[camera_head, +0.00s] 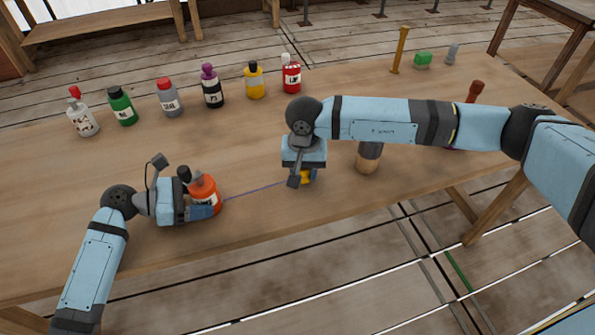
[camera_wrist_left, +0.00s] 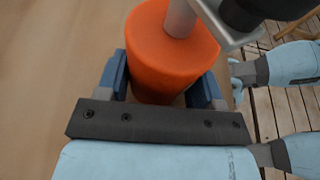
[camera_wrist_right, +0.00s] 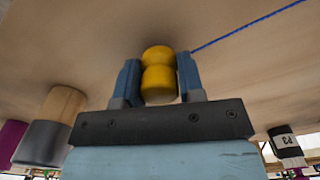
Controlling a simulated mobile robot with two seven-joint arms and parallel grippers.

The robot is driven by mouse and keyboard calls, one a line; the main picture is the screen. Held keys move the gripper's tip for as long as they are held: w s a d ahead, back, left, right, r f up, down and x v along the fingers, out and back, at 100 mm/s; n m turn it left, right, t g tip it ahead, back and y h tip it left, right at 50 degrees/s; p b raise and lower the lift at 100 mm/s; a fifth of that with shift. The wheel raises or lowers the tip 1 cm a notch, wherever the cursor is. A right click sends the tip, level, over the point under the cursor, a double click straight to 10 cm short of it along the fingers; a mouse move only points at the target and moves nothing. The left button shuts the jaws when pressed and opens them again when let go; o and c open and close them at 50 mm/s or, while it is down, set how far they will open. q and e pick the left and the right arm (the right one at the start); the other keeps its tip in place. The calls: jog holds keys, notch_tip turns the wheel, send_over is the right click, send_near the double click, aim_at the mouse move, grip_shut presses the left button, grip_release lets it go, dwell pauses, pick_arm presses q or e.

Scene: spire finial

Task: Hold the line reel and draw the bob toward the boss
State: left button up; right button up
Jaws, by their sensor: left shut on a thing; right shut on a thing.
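The line reel looks like an orange bottle-shaped body (camera_head: 204,186) with a white label, upright on the table at left. My left gripper (camera_head: 203,207) is shut around it; its two blue fingers flank the orange body (camera_wrist_left: 165,65) in the left wrist view. The bob is a small yellow waisted piece (camera_wrist_right: 158,76), between the fingers of my right gripper (camera_wrist_right: 158,82), which is shut on it. In the head view it is mostly hidden under my right gripper (camera_head: 302,178). A thin blue-violet line (camera_head: 253,190) runs straight from reel to bob. I cannot tell which object is the boss.
A grey-topped wooden cylinder (camera_head: 368,160) stands just right of my right gripper. Several bottles, including a red one (camera_head: 291,74) and a yellow one (camera_head: 254,82), stand along the back. A brass post (camera_head: 399,50) and green block (camera_head: 423,60) are at back right. The table middle is clear.

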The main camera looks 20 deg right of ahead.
aim_at(323, 176)
jog(key=shift+d, duration=3.25)
jog(key=shift+a, duration=0.2)
jog(key=shift+a+f, duration=0.2)
jog(key=shift+a, duration=0.25)
jog(key=shift+f, duration=0.35)
jog(key=o, duration=1)
